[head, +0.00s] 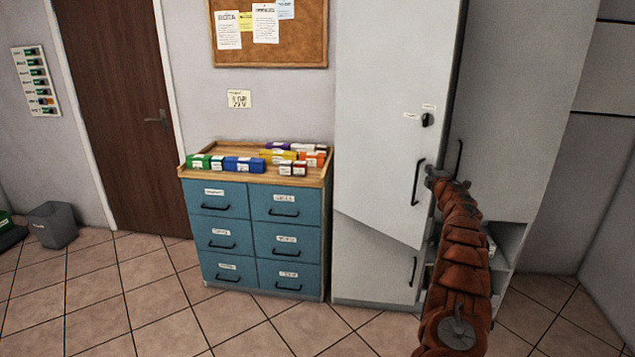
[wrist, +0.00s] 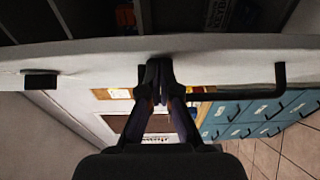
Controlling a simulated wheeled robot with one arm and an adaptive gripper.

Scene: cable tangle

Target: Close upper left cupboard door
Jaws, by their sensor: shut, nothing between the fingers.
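The upper left cupboard door (head: 380,110) is pale grey and stands ajar, its free right edge swung out from the cupboard. It has a black handle (head: 418,182) and a dark lock (head: 427,120). My gripper (head: 436,174) is shut and empty at the door's free edge, just right of the handle. In the wrist view the door (wrist: 90,65) runs across the picture, with its handle (wrist: 279,78) right and its lock (wrist: 40,80) left of my closed fingertips (wrist: 155,68). The fingertips appear to touch the door near its edge; exact contact is unclear.
The upper right door (head: 505,110) looks shut. The lower left door (head: 370,265) is below, and an open shelf space (head: 507,240) is behind my arm. A blue drawer cabinet (head: 250,230) with boxes on top stands left. The tiled floor in front is clear.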

